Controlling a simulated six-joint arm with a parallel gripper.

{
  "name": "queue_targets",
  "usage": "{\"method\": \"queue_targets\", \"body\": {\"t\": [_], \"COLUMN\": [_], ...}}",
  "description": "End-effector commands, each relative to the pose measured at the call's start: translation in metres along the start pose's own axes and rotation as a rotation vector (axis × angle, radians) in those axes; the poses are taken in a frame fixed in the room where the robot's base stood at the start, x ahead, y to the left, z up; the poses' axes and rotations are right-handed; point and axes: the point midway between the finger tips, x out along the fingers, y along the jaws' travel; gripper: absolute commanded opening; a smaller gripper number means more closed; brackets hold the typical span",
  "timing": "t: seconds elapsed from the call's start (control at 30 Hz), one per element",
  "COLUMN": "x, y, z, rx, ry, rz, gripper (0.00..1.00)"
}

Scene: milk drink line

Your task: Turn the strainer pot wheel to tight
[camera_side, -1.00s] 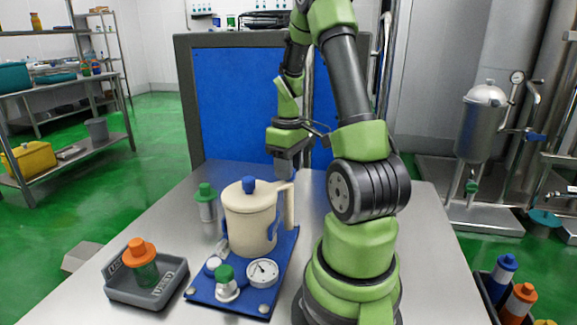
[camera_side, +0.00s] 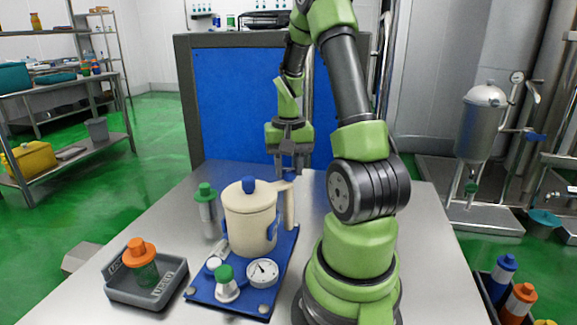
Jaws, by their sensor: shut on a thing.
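The strainer pot (camera_side: 250,220) is cream, with a blue knob (camera_side: 249,184) on its lid and a cream arm (camera_side: 289,207) at its right. It stands upright on a blue base plate (camera_side: 285,252). My gripper (camera_side: 288,172) points down just behind the top of the cream arm. Its jaws are shut at the place of the pot's wheel. The wheel itself is hidden by the fingers and the cream arm, so its setting cannot be read.
A dial gauge (camera_side: 262,272) and a green-capped fitting (camera_side: 226,284) sit on the plate's front. A green-capped bottle (camera_side: 207,210) stands left of the pot. A grey tray (camera_side: 122,290) holds an orange-capped bottle (camera_side: 141,262). A blue panel (camera_side: 235,110) stands behind.

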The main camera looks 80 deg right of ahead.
Motion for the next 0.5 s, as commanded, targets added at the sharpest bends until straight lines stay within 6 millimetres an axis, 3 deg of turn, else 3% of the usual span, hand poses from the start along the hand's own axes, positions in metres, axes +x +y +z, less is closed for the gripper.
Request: {"method": "queue_targets", "body": {"t": [0.5], "x": [-0.0002], "y": [-0.0003], "z": [-0.0011], "rx": [0.155], "ry": [0.005], "rz": [-0.001], "gripper": [0.09]}}
